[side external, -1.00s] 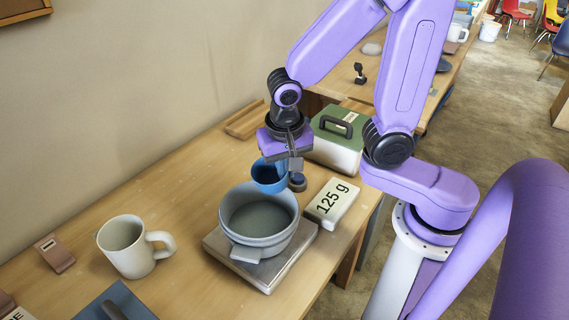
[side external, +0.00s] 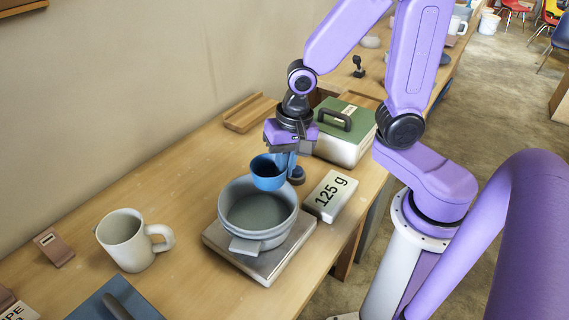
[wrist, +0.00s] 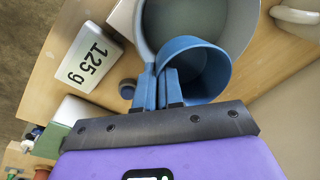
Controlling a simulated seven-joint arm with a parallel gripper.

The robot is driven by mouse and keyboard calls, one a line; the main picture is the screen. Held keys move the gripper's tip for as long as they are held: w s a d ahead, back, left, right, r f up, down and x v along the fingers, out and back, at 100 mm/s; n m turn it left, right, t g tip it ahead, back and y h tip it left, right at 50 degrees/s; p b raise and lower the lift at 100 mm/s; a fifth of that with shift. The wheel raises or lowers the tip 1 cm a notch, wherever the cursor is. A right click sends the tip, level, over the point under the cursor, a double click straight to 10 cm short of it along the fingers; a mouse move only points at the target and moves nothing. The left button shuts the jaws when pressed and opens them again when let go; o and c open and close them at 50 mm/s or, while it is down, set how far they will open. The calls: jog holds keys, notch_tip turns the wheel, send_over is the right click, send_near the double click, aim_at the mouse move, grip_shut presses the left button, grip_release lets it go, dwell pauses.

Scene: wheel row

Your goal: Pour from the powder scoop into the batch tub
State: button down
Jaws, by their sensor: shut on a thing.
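My gripper (side external: 286,152) is shut on the blue powder scoop (side external: 266,180), and its fingers also show in the wrist view (wrist: 160,92). The scoop's cup is above the far rim of the grey batch tub (side external: 234,207) and hides part of that rim. In the wrist view the scoop (wrist: 222,70) overlaps the tub's (wrist: 146,27) opening. The scoop's visible inside is blue, and I cannot tell how much powder it holds. The tub stands upright on a flat grey scale (side external: 292,255). Its inside looks grey.
A white "125 g" display block (side external: 331,195) sits right of the tub. A green-lidded box (side external: 340,142) stands behind it. A beige mug (side external: 125,242) is at left. A blue board (side external: 90,308) lies at the front left. The table between mug and wooden rack (side external: 248,112) is clear.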

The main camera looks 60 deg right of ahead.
jog(key=shift+r, duration=1.5)
